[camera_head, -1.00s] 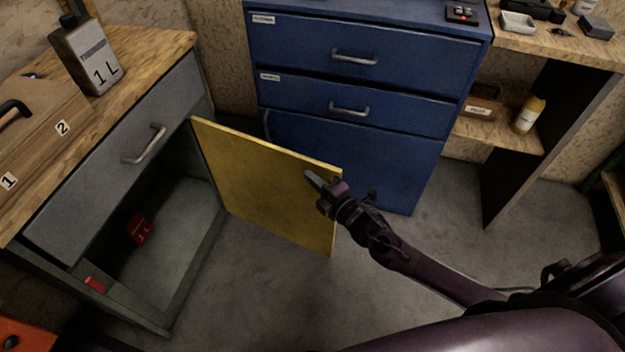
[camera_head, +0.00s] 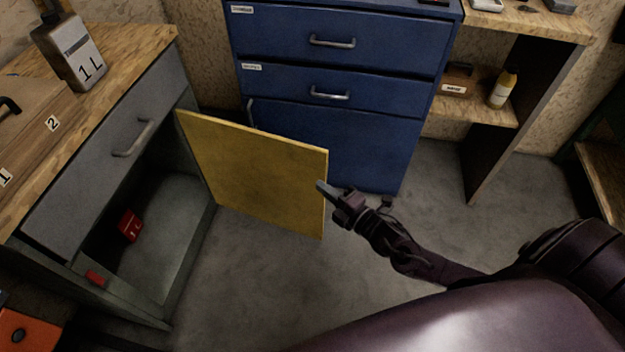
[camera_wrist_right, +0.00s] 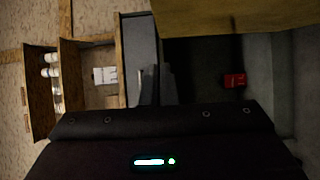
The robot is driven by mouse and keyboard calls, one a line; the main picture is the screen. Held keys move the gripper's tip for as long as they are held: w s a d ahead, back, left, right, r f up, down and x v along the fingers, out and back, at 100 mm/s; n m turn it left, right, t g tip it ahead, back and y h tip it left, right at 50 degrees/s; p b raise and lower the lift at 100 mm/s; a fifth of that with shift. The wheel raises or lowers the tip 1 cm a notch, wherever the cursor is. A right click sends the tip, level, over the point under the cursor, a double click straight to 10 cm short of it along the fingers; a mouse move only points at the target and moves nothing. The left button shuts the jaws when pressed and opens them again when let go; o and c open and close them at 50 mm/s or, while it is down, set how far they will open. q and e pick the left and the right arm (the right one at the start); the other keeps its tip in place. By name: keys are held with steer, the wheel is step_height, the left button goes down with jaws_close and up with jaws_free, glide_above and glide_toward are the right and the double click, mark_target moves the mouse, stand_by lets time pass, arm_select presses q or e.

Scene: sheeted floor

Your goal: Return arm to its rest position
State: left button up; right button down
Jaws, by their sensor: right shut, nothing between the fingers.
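My right gripper (camera_head: 322,188) is shut and empty. In the head view its tip is at the free edge of the open yellow cabinet door (camera_head: 255,175); I cannot tell whether it touches. My right arm comes in from the lower right. In the right wrist view the gripper fingers (camera_wrist_right: 157,88) point up the picture, with the yellow door (camera_wrist_right: 235,15) across the top. My left gripper is not in view.
The grey cabinet (camera_head: 95,185) stands open at left, with a red item (camera_head: 130,226) inside. A blue drawer cabinet (camera_head: 330,75) stands behind the door. A shelf with a yellow bottle (camera_head: 502,90) is at right. Bare floor (camera_head: 260,285) lies in front.

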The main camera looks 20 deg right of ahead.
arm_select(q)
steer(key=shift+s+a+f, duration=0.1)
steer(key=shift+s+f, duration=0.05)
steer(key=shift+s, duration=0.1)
arm_select(e)
steer(key=shift+s+d, duration=0.15)
steer(key=shift+s, duration=0.15)
